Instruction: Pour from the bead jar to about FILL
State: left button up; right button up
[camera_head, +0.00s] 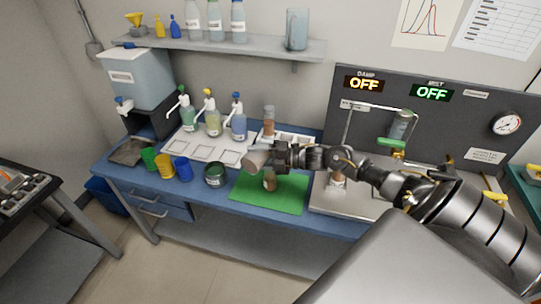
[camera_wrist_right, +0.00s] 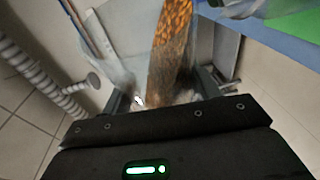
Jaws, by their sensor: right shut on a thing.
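My right gripper (camera_head: 272,156) is shut on the bead jar (camera_head: 257,161) and holds it tipped on its side above the green mat (camera_head: 290,195), mouth side unclear. In the right wrist view the jar (camera_wrist_right: 190,55) is clear, with a long slope of orange-brown beads (camera_wrist_right: 172,38) inside, between the fingers of the gripper (camera_wrist_right: 165,95). A small container (camera_head: 269,183) with brown contents stands on the mat just below the held jar. I cannot make out a FILL mark or falling beads. My left gripper is not in view.
Green, yellow and blue cups (camera_head: 166,165) and a dark labelled pot (camera_head: 215,175) stand left of the mat. Pump bottles (camera_head: 213,122) stand on a white tray behind. A metal-topped station (camera_head: 322,203) stands at right. The mat's right part is clear.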

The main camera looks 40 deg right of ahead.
jog(key=shift+w+d+r+m+t+y, duration=0.15)
jog(key=shift+d+r+m+t+y, duration=0.25)
jog(key=shift+r+m, duration=0.6)
dwell(4.4)
jog(key=shift+f, duration=0.15)
jog(key=f+n, duration=0.1)
jog(key=a+f+n+g+h, duration=0.1)
jog(key=n, duration=0.1)
jog(key=shift+s+a+f, duration=0.1)
jog(key=shift+s+f, duration=0.1)
jog(key=shift+f, duration=0.15)
jog(key=shift+s+a+f+n+h, duration=0.1)
jog(key=shift+a+f+n+h, duration=0.2)
jog(key=shift+f+n+h, duration=0.3)
jog(key=shift+a+f+n+h+b, duration=0.1)
jog(key=shift+f+n+h+b, duration=0.3)
jog(key=shift+f+n+b, duration=0.55)
jog(key=shift+r+n+h, duration=0.3)
jog(key=shift+n+h, duration=0.1)
jog(key=shift+n, duration=0.25)
notch_tip(320, 180, down, 7)
jog(key=a+n+t+h+b, duration=0.1)
jog(key=n+h+b, duration=0.4)
jog(key=b, duration=1.2)
jog(key=shift+s+a+n+b, duration=0.25)
jog(key=shift+a+n+b, duration=0.1)
jog(key=shift+a+n, duration=0.45)
